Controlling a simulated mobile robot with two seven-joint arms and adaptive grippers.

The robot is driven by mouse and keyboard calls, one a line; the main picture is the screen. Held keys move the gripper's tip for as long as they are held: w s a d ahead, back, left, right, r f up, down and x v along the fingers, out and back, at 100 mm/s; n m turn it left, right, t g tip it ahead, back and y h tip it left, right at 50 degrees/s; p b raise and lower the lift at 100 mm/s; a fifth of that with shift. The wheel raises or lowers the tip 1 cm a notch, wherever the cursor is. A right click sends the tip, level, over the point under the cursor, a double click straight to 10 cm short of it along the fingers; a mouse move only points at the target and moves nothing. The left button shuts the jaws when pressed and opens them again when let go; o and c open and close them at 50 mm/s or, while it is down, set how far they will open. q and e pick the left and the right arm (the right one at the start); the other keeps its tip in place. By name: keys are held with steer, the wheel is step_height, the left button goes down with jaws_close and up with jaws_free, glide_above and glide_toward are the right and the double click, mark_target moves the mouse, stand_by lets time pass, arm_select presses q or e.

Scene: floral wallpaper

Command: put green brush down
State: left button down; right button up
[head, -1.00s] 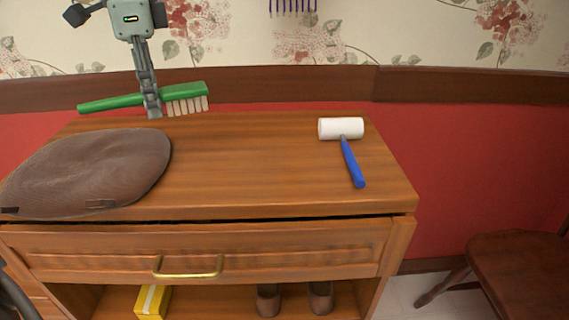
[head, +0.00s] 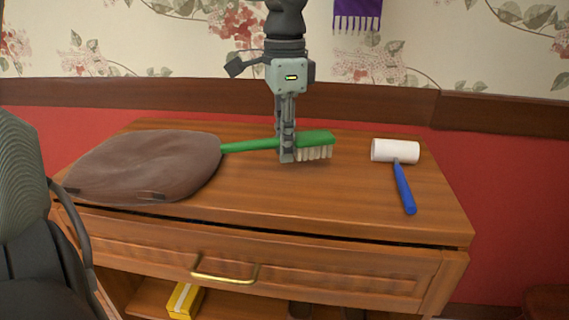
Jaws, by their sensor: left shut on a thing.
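The green brush (head: 317,138) has a long green handle and pale bristles. It shows over the back middle of the wooden dresser top (head: 330,195), bristles facing down and handle pointing left. My left gripper (head: 287,155) comes down from above and is shut on the brush where the handle meets the head. The bristles are very close to the wood; I cannot tell whether they touch it. My right gripper is not in view.
A roller or mallet with a white head (head: 395,151) and a blue handle (head: 404,188) lies on the right of the top. The front middle of the top is clear. The drawer has a brass handle (head: 225,277); a yellow box (head: 185,300) sits on the shelf below.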

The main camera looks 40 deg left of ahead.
mark_target(284, 177)
arm_select(q)
step_height(284, 177, down, 3)
steer(key=shift+f+b, duration=0.2)
steer(key=shift+b, duration=0.15)
steer(key=shift+f, duration=0.25)
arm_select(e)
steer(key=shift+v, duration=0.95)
arm_select(q)
steer(key=shift+f, duration=0.1)
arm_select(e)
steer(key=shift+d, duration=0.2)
arm_select(q)
steer(key=c, duration=1.4)
jaws_free()
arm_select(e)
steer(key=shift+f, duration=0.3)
